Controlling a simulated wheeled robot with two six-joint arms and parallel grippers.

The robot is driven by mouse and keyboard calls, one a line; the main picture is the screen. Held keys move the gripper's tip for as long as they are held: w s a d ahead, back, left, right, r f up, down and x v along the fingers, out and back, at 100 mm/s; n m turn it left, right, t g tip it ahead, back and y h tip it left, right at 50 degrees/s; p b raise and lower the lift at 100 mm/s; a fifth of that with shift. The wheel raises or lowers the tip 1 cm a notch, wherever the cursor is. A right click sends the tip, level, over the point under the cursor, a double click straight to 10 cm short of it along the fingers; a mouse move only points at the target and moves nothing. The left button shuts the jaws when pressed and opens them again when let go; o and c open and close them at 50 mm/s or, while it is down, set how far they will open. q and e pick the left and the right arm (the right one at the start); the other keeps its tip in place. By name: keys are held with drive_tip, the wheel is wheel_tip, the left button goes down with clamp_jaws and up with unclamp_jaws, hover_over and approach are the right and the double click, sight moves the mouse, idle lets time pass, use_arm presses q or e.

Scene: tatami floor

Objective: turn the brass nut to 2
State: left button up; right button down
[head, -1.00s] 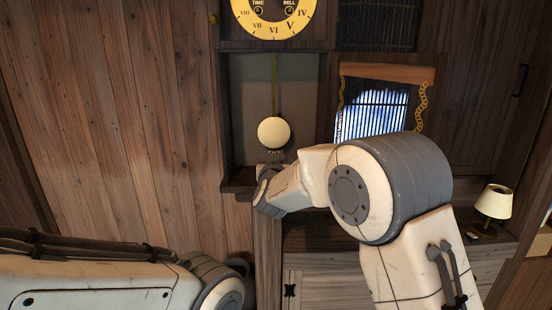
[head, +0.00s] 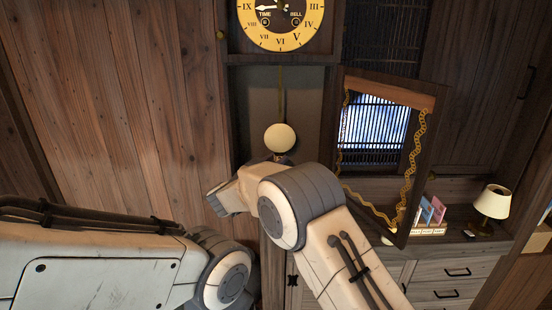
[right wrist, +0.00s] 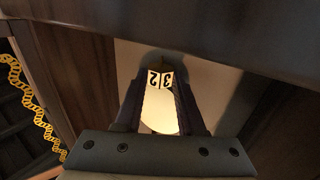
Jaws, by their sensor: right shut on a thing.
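The clock's pale round pendulum bob (head: 280,138) hangs in the narrow clock case. My right gripper (head: 283,158) is just below it, mostly hidden behind my own wrist. In the right wrist view my right gripper (right wrist: 160,82) has its two dark fingers on either side of a white number band (right wrist: 160,78). The band shows 2 and 3 upside down, with a thin dark line between them. A small brownish-brass part, seemingly the brass nut (right wrist: 158,61), shows at the fingertips, partly hidden. The pale bob fills the gap between the fingers. My left gripper is out of view; only its arm shows.
The yellow clock dial (head: 281,38) is above. An open framed door (head: 420,165) with a gold chain pattern stands right of the case, close to my right arm. A lamp (head: 492,202) and small coloured books (head: 431,212) sit on the cabinet at right.

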drive_tip(key=shift+r, duration=0.15)
drive_tip(key=c, duration=0.5)
unclamp_jaws()
drive_tip(key=shift+s+a+b, duration=0.2)
drive_tip(key=shift+s+b, duration=0.15)
drive_tip(key=b+v, duration=0.4)
drive_tip(key=v, duration=0.5)
drive_tip(key=shift+s+a+b, duration=0.15)
drive_tip(key=shift+s+b, duration=0.1)
drive_tip(key=shift+b, duration=0.05)
